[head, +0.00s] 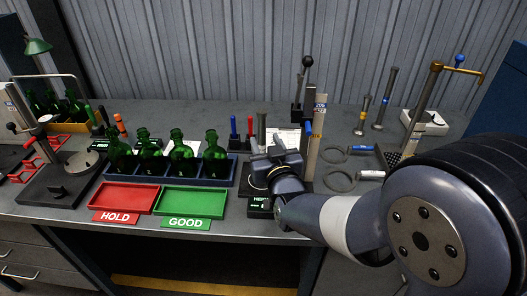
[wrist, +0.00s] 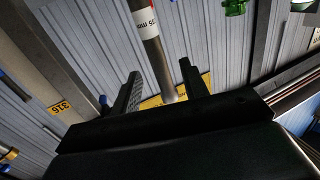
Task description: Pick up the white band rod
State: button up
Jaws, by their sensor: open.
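A grey metal rod with a white band (wrist: 147,24), marked "35 mm" with some red at its edge, runs down between the fingers in the wrist view. My gripper (wrist: 160,70) is open, one finger on each side of the rod with gaps showing. In the head view my gripper (head: 272,160) is over the bench, right of the green bottles. A plain grey upright rod (head: 262,126) stands just behind it; I cannot tell whether it is the banded one.
A blue rack of green bottles (head: 214,155) stands to the left. The red HOLD tray (head: 130,197) and green GOOD tray (head: 190,202) lie in front. A tall upright post (head: 314,135) is close on the right. Rings with handles (head: 340,181) lie beyond it.

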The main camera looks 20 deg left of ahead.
aim_at(263, 134)
jog(key=shift+w+a+r, duration=0.15)
jog(key=shift+w+a, duration=0.05)
jog(key=shift+w, duration=0.05)
jog(key=shift+p+x, duration=1.05)
jog(key=shift+x, duration=1.15)
jog(key=shift+d, duration=0.1)
grip_shut()
